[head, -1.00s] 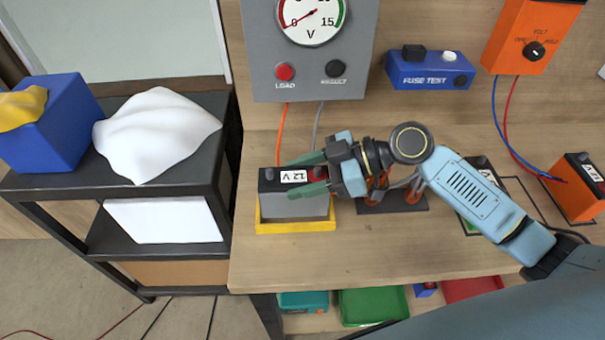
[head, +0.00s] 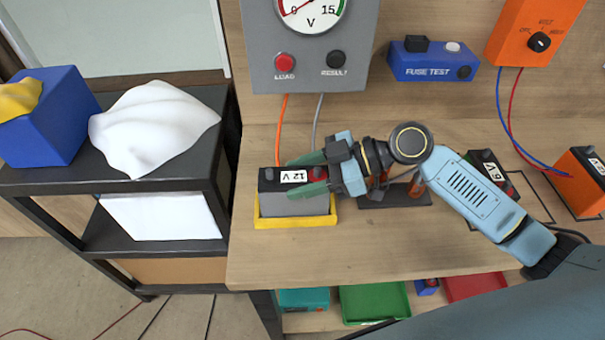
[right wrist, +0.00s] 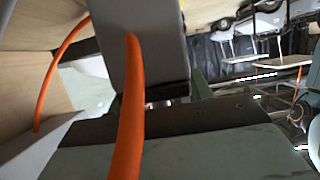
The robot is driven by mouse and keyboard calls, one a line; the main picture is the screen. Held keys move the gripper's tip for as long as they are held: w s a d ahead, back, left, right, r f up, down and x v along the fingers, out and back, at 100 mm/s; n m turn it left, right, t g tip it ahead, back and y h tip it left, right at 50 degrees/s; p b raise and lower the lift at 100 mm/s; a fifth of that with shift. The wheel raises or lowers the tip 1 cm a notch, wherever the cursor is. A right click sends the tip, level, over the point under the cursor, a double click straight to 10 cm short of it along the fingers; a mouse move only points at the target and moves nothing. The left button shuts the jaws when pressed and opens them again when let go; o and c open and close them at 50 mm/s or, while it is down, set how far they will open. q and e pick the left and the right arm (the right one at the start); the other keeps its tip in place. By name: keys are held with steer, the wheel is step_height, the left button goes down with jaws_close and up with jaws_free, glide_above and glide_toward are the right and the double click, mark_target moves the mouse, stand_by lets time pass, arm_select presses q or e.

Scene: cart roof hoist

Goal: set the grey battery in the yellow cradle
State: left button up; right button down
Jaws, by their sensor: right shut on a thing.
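The grey battery (head: 290,204), with a dark top, a "12 V" label and a red terminal at its right, stands upright within the outline of the yellow cradle (head: 295,223) in the head view. The cradle's rim shows along its front and sides. I cannot tell whether the battery rests fully on the cradle floor. My right gripper (head: 307,174) reaches in from the right and is shut on the battery, one green finger along the back and one along the front of its top. In the right wrist view a finger and an orange lead fill much of the picture. My left gripper is out of view.
An orange lead (head: 281,130) and a grey lead (head: 317,125) hang from the grey meter box (head: 308,75) behind the battery. A dark stand (head: 410,195) is under my right wrist. A 6 V battery (head: 490,170) stands farther right. The bench front is clear.

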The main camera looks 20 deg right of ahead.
steer(key=shift+w+r, duration=0.1)
steer(key=shift+r, duration=0.1)
steer(key=shift+r, duration=0.1)
steer(key=shift+r+p, duration=0.7)
steer(key=shift+r, duration=0.2)
steer(key=shift+b, duration=0.5)
stand_by(1.6)
steer(key=shift+f+b, duration=1.5)
steer(key=shift+f, duration=0.15)
